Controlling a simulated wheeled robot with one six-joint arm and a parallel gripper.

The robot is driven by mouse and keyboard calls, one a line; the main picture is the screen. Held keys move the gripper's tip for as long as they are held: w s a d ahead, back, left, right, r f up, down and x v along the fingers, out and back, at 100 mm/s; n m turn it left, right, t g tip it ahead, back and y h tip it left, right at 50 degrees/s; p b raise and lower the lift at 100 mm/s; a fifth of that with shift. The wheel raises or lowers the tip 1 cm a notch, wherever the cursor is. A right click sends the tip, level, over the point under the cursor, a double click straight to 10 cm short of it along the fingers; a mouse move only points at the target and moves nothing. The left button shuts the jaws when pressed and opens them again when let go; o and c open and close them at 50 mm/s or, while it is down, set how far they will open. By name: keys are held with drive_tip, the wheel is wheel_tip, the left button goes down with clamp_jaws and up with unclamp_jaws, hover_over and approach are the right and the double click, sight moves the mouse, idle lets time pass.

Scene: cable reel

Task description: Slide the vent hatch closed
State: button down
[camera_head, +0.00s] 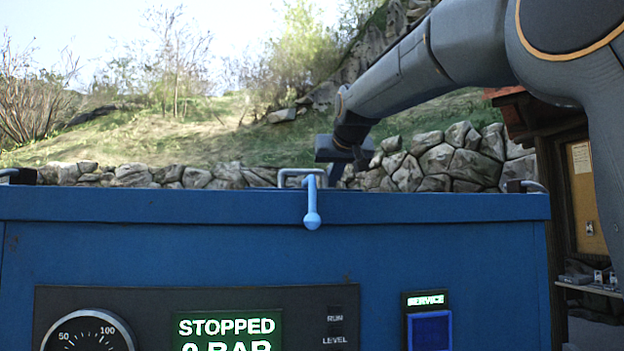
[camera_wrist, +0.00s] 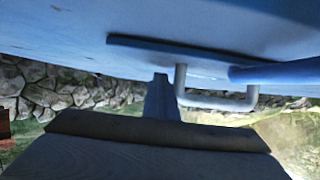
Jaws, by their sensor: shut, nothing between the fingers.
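The vent hatch shows in the wrist view as a thin blue plate (camera_wrist: 135,43) lying on the machine's top, with a grey U-shaped handle (camera_wrist: 215,102) standing on it. In the head view only the handle (camera_head: 284,174) shows above the top edge; the plate is hidden. My gripper (camera_head: 334,178) is just right of the handle in the head view. In the wrist view my gripper (camera_wrist: 161,80) is shut and empty, beside the handle on its left. A narrow gap seems to lie between them; whether they touch is unclear.
A light-blue lever with a round end (camera_head: 312,218) hangs over the front edge of the blue machine (camera_head: 180,245), close to the handle. The front panel reads STOPPED (camera_head: 227,327). Dark corner fittings with grey handles (camera_head: 522,186) sit at the top's ends.

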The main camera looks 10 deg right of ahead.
sight(318, 173)
drive_tip(key=shift+s+a, duration=0.1)
drive_tip(key=shift+a, duration=2)
drive_tip(key=shift+d+r, duration=0.55)
drive_tip(key=shift+r, duration=0.2)
drive_tip(key=shift+d+r, duration=0.55)
drive_tip(key=shift+r, duration=0.2)
drive_tip(key=s+r+b, duration=0.2)
drive_tip(key=s+b, duration=0.1)
drive_tip(key=s, duration=0.9)
drive_tip(key=shift+d, duration=0.15)
drive_tip(key=shift+d, duration=0.1)
